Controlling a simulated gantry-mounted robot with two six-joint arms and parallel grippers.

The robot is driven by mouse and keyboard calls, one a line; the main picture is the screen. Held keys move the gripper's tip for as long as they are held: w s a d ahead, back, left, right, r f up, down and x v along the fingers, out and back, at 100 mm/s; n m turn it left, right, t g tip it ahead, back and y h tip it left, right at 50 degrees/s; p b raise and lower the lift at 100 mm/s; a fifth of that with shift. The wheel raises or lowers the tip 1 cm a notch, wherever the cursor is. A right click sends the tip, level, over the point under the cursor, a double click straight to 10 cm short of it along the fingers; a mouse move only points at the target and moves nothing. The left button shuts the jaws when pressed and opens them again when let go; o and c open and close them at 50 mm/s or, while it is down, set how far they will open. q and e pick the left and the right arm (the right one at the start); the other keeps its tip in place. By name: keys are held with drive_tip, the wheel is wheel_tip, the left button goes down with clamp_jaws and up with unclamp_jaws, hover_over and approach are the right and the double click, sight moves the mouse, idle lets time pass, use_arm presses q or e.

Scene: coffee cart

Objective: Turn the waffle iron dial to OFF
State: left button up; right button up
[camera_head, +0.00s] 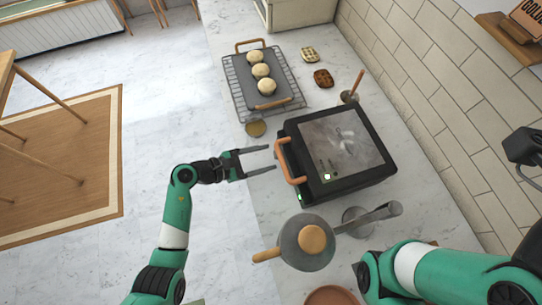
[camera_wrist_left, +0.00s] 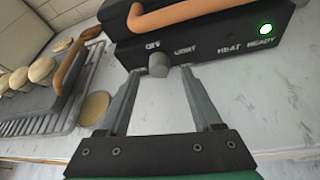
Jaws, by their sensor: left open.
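The waffle iron (camera_head: 345,150) is a black, closed appliance with a grey top plate and an orange-brown front handle (camera_head: 291,162). Its dial (camera_wrist_left: 158,64) is a small grey knob on the front face, below printed labels including one that looks like OFF; its pointer direction is not readable. A green-white light (camera_wrist_left: 265,29) is lit near READY. My left gripper (camera_head: 271,158) is open and empty in front of the iron. In the left wrist view its fingertips (camera_wrist_left: 162,72) lie on either side of the dial, contact unclear. My right arm (camera_head: 430,270) shows, but its gripper does not.
A wire rack with a tray of buns (camera_head: 262,70) stands behind. A round disc (camera_head: 256,128) lies near the iron. A tiled wall (camera_head: 440,90) borders the counter.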

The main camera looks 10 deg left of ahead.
use_arm(q)
drive_tip(key=shift+x, duration=1.3)
clamp_jaws()
